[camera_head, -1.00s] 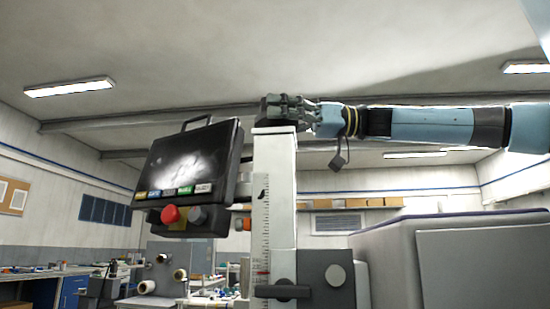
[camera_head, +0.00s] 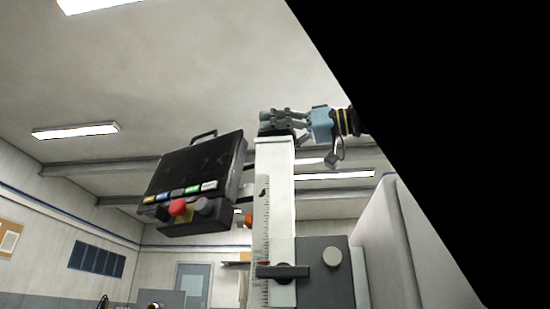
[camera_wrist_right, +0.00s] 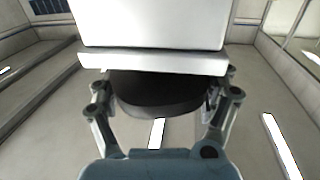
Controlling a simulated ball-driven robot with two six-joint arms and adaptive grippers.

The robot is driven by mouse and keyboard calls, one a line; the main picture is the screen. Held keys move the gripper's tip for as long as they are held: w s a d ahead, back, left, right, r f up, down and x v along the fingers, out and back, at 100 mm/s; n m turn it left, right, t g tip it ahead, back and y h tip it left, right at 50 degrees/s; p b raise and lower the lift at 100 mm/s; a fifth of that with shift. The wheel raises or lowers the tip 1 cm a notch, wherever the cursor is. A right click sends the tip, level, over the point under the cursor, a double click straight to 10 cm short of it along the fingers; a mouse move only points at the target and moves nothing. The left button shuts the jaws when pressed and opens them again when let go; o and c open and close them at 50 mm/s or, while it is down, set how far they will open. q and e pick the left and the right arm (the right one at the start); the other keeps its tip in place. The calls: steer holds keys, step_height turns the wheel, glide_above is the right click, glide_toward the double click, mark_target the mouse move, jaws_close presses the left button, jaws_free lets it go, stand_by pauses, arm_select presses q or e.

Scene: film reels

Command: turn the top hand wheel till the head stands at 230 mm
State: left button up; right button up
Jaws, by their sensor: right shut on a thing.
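The top hand wheel is a dark round disc (camera_wrist_right: 155,95) in the right wrist view, seen partly behind the pale column top. My right gripper (camera_head: 277,122) is at the top of the white column (camera_head: 275,185), its fingers on either side of the wheel and shut on it. The wheel is mostly hidden by the fingers in the head view. A millimetre scale (camera_head: 264,225) runs down the column. A black clamp with a bar (camera_head: 283,271) sits low on it beside a dark block (camera_head: 322,280). A small red mark shows there; the figures are too small to read. My left gripper is not in view.
A black control box (camera_head: 195,180) with coloured buttons and a red knob (camera_head: 178,207) hangs left of the column. A grey housing (camera_head: 385,240) stands at the right. A large black area hides the right of the head view. Open air surrounds the column top.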

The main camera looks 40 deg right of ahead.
steer(key=shift+f, duration=0.15)
steer(key=o, duration=1.1)
steer(key=shift+s, duration=0.1)
steer(key=shift+c, duration=0.2)
steer(key=shift+d, duration=0.1)
steer(key=v, duration=1.2)
